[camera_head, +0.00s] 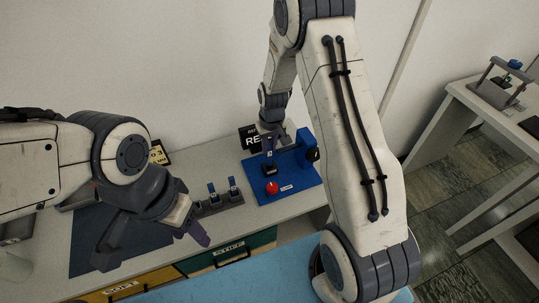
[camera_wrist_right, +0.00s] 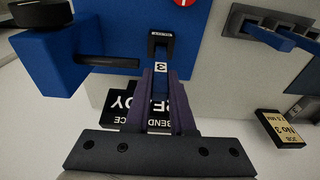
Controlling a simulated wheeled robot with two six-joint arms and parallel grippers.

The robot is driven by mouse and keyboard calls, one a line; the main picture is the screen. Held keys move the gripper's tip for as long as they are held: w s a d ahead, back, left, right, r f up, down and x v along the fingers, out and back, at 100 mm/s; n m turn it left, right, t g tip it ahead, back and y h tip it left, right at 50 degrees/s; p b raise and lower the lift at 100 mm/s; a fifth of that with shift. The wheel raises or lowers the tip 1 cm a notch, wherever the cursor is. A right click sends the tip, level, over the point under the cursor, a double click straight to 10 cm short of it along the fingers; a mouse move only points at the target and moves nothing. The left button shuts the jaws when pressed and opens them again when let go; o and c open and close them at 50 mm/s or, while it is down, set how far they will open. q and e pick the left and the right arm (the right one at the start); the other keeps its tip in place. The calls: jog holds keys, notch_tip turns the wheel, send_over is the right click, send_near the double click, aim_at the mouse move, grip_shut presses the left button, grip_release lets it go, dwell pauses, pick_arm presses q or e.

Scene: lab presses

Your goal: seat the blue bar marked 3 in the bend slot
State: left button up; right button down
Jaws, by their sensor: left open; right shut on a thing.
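My right gripper (camera_head: 268,132) is shut on the blue bar marked 3 (camera_head: 270,153) and holds it upright, pointing down. The slot block also shows in the head view (camera_head: 268,170). My left gripper (camera_head: 150,247) is open and empty over the front left of the table.
A dark rack (camera_head: 218,206) with blue bars stands left of the press. A red button (camera_head: 271,188) is at the press front. A black READY sign (camera_head: 248,138) stands behind. A yellow job card (camera_head: 158,154) is at the back left. Labelled drawers (camera_head: 232,250) are below.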

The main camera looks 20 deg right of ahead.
aim_at(270, 154)
jog(key=f, duration=0.1)
jog(key=f+b, duration=0.1)
jog(key=f, duration=0.1)
jog(key=shift+s+f, duration=0.15)
jog(key=shift+s, duration=0.1)
jog(key=c, duration=1.1)
grip_release()
jog(key=shift+o, duration=0.2)
jog(key=shift+w+r, duration=0.1)
jog(key=shift+r, duration=0.1)
